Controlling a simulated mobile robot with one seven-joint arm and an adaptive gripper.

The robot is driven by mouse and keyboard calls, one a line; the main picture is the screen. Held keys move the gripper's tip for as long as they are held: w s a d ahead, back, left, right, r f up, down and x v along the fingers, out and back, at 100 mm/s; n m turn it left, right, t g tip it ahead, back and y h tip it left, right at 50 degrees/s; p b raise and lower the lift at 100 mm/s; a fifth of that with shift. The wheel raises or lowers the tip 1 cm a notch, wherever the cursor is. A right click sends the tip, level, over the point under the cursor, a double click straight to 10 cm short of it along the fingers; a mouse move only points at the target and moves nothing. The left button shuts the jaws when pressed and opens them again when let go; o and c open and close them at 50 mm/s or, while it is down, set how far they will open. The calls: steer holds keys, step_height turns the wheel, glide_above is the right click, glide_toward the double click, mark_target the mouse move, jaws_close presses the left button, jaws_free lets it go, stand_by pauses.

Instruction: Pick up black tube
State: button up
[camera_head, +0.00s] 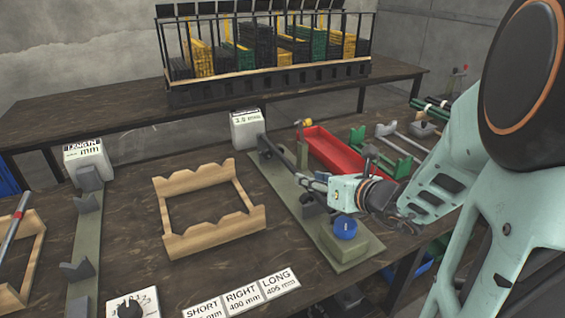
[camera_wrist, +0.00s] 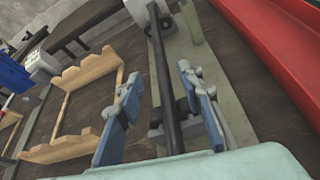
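The black tube (camera_wrist: 162,68) lies lengthwise along a grey-green fixture, and its far part also shows in the head view (camera_head: 284,164). My gripper (camera_wrist: 160,84) is open, with one blue-and-grey finger on each side of the tube. In the wrist view there is a gap between the tube and each finger. In the head view my gripper (camera_head: 333,189) is low over the near half of the fixture and hides part of the tube. Whether the fingers touch the tube's supports is not clear.
The fixture plate (camera_head: 318,238) carries dark supports and a blue knob (camera_head: 345,227) at its near end. A red tray (camera_head: 330,150) is at right. A wooden rack (camera_head: 215,235) stands left. Length signs (camera_head: 243,298) lie at the front edge. Bare table lies around the rack.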

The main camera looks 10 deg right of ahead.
mark_target(299, 172)
steer(key=b+x, duration=0.2)
steer(key=x, duration=0.4)
steer(key=shift+w+d+r, duration=0.15)
steer(key=shift+w+r, duration=0.05)
jaws_close()
